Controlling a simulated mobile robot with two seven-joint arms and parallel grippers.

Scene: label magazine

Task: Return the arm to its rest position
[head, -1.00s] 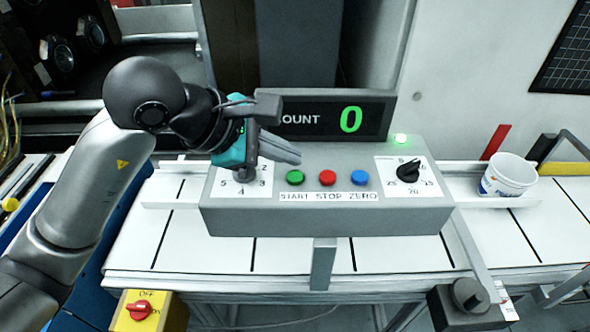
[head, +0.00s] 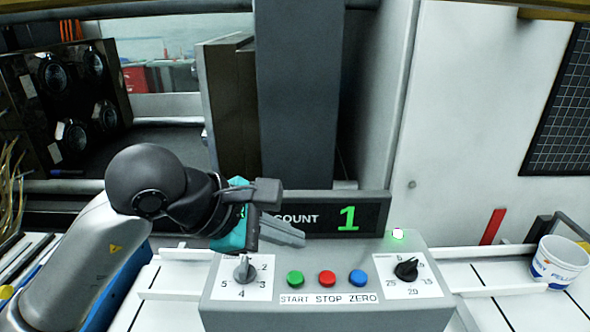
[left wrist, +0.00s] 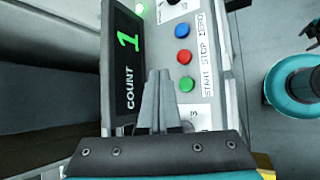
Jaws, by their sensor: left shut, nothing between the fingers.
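My left arm comes in from the left in the head view. Its gripper (head: 283,232) is shut and empty, held above the left part of the grey control box (head: 320,318), in front of the display. In the left wrist view the closed fingers (left wrist: 158,82) point along the box beside the display. The box carries a left dial (head: 244,270), a green button (head: 295,279), a red button (head: 327,279), a blue button (head: 358,278) and a right dial (head: 406,269). My right gripper is not in view.
A white cup (head: 559,262) stands on the right, beside the rail. A small lamp (head: 398,233) glows on the box top. A dark grey column (head: 305,95) and a white panel (head: 480,110) rise behind. Dark round units (head: 52,72) are at the back left.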

